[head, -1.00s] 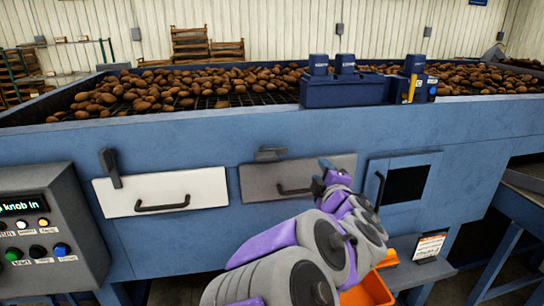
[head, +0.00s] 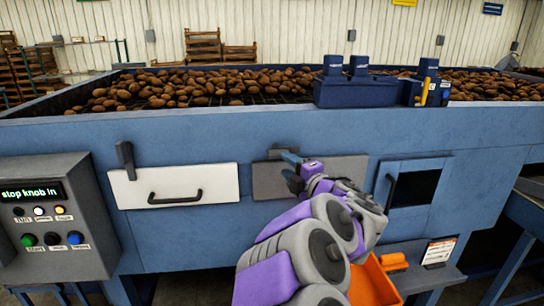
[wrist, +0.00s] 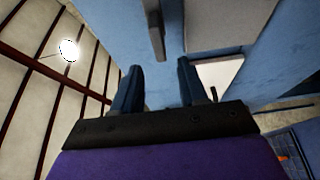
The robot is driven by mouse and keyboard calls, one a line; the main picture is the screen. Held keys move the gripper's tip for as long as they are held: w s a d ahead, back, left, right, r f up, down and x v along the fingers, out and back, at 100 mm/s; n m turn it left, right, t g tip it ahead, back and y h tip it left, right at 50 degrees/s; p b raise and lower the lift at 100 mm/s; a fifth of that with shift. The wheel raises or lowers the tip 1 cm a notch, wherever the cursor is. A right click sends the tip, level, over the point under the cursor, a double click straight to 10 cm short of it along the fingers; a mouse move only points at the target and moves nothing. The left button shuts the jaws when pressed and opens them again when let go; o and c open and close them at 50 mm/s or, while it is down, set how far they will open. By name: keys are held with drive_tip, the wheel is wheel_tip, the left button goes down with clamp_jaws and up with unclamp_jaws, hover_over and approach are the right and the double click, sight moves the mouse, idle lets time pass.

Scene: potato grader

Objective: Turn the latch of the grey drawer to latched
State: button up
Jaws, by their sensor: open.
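The grey drawer (head: 268,181) is shut in the blue machine front, right of the white drawer. Its grey latch (head: 274,153) lies sideways along the drawer's top edge, partly hidden behind my gripper. My gripper (head: 287,166) is open at the drawer's upper middle, coming from the right, and hides the drawer's handle. In the wrist view the latch (wrist: 155,28) is a grey bar beyond the two blue fingertips, roughly in line with the gap between them. Nothing is between the fingers. I cannot tell whether a finger touches the latch in the head view.
The white drawer (head: 205,186) has its own latch (head: 125,158) hanging down over its front. A control box (head: 50,220) stands at left. A dark window hatch (head: 413,188) and an orange bin (head: 373,282) are at right. Potatoes lie on top of the machine.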

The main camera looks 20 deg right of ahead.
sight(276, 153)
drive_tip(key=w, duration=0.2)
drive_tip(key=w+d, duration=0.1)
drive_tip(key=w, duration=0.1)
drive_tip(key=w+b, duration=0.1)
drive_tip(key=w, duration=0.2)
drive_tip(key=shift+d+f, duration=0.2)
drive_tip(key=shift+d, duration=0.15)
drive_tip(key=shift+w+a+r, duration=0.1)
drive_tip(key=shift+w+a, duration=0.3)
drive_tip(key=shift+w, duration=0.25)
drive_tip(key=shift+w+a, duration=0.4)
drive_tip(key=shift+w, duration=0.2)
drive_tip(key=shift+w+a+b, duration=0.25)
drive_tip(key=shift+a+b, duration=0.05)
drive_tip(key=shift+d, duration=0.75)
drive_tip(key=shift+c, duration=1.4)
drive_tip(key=shift+a, duration=0.25)
clamp_jaws()
